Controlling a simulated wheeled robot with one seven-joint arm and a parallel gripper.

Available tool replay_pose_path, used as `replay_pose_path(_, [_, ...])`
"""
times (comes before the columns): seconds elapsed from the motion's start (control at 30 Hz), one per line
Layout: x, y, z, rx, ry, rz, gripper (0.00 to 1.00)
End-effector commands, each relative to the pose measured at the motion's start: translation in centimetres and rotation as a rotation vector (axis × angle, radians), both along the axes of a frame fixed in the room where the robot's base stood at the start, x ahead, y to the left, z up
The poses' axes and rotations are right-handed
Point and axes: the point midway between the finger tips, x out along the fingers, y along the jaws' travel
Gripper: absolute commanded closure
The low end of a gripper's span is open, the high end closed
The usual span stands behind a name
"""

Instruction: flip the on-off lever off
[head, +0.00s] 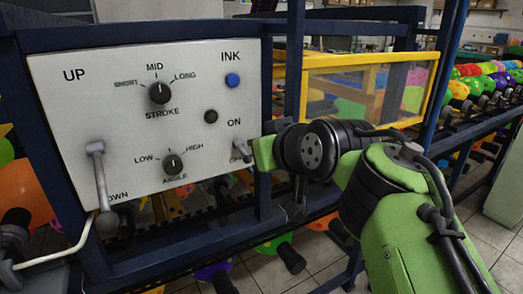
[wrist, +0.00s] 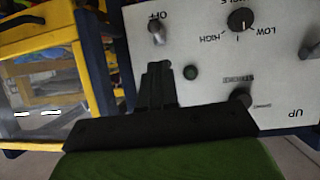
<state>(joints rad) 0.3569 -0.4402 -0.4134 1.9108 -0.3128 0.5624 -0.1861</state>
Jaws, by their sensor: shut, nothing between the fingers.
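The on-off lever (head: 242,150) is a small metal toggle at the lower right of the white control panel (head: 120,115), between the words ON and OFF. In the wrist view, which is upside down, the lever (wrist: 157,33) stands beside the word OFF, and ON is hidden behind my fingers. My gripper (wrist: 158,68) is shut and empty, its dark fingertips a short way from the lever on the ON side; contact cannot be made out. In the head view the fingers are mostly hidden by my wrist. Which way the lever tips is hard to tell.
A dark blue frame post (head: 265,100) and a yellow-framed enclosure (head: 365,85) stand close at right.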

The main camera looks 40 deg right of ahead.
Motion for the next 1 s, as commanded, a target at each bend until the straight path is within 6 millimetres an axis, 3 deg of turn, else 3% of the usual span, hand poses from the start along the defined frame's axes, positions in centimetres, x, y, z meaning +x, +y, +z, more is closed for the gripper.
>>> replay_pose_path(0.43, [-6.4, 2.4, 3.5, 0.000, 0.002, 0.000, 1.00])
replay_pose_path(1.0, [-6.9, 2.6, 3.5, 0.001, 0.005, 0.001, 1.00])
